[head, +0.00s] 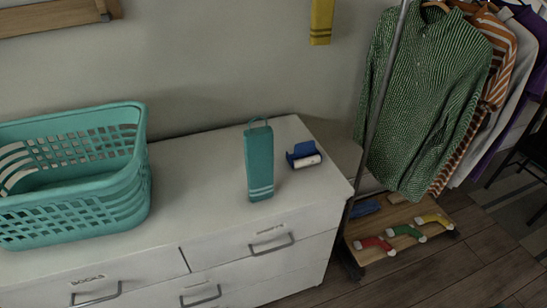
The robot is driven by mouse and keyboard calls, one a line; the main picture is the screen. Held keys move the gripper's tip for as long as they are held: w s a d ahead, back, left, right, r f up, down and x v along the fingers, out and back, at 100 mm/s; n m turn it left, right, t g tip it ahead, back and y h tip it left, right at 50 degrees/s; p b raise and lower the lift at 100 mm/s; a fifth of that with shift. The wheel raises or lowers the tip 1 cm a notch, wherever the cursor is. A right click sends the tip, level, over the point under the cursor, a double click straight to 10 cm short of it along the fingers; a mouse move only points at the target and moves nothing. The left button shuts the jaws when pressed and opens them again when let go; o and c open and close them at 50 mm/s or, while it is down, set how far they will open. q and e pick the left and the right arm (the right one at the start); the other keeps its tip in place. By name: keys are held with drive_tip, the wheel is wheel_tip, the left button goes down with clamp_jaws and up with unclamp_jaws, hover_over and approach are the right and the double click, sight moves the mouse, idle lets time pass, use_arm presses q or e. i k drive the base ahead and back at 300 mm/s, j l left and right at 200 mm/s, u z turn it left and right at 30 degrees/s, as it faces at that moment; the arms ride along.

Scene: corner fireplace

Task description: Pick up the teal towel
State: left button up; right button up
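The teal towel (259,162) is a narrow folded strip with pale stripes near its lower end and a loop at its top. In the head view it appears upright over the right part of the white dresser's top; I cannot tell whether it touches the surface. Neither of my grippers is in view.
A teal laundry basket (128,195) stands on the white dresser (195,210) at left. A blue and white object (305,155) lies right of the towel. A yellow towel (321,22) hangs above. A clothes rack with a green striped shirt (425,100) stands at right.

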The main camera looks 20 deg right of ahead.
sight(259, 149)
drive_tip(key=l+u, duration=0.3)
drive_tip(key=l, duration=0.4)
drive_tip(key=k+l+u, duration=0.1)
drive_tip(key=l+u, duration=0.25)
drive_tip(key=l, duration=0.35)
